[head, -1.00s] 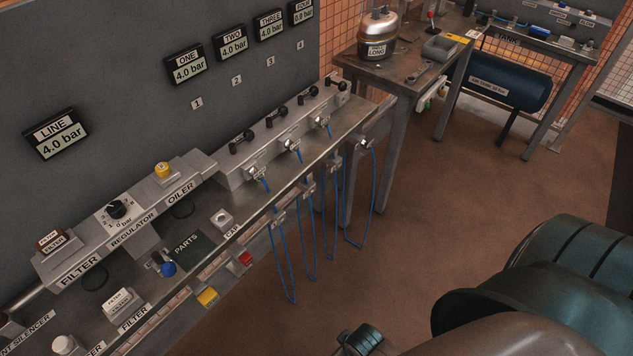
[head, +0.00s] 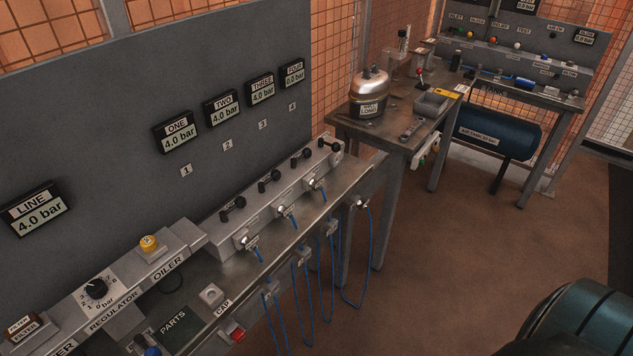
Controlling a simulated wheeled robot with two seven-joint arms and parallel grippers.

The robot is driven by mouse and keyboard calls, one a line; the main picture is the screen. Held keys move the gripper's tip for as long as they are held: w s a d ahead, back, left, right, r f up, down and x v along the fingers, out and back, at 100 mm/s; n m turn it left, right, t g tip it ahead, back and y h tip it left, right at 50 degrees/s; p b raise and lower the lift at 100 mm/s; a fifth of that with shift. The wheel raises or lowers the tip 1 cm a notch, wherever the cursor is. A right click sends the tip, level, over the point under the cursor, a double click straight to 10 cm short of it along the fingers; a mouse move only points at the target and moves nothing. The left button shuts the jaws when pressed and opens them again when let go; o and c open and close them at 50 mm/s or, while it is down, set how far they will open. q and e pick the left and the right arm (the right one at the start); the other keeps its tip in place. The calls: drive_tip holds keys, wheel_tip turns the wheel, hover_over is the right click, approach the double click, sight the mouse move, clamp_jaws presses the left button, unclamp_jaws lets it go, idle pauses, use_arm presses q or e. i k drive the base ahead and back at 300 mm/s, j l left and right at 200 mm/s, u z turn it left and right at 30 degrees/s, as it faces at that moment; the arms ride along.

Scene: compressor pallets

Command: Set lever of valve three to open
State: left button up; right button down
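A grey manifold block (head: 283,205) runs along the bench under the wall panel and carries a row of small black levers. The lever of valve three (head: 301,157) is the third from the left, below the printed number 3 (head: 263,125). The levers of valve one (head: 232,207), valve two (head: 268,180) and valve four (head: 330,145) stand beside it. Their exact settings are too small to tell. The display THREE (head: 262,91) reads 4.0 bar; ONE and TWO also read 4.0 bar, and FOUR (head: 292,74) reads 0.0 bar. Neither gripper is in view.
Blue hoses (head: 307,295) hang from the bench's front edge. A dark blue tank (head: 497,132) sits under a far bench. The brown floor (head: 455,240) in front is mostly clear.

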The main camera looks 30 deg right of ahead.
sight(307, 152)
drive_tip(key=i+l+z, duration=0.25)
drive_tip(key=i, duration=0.15)
drive_tip(key=i+z, duration=0.25)
drive_tip(key=i, duration=0.2)
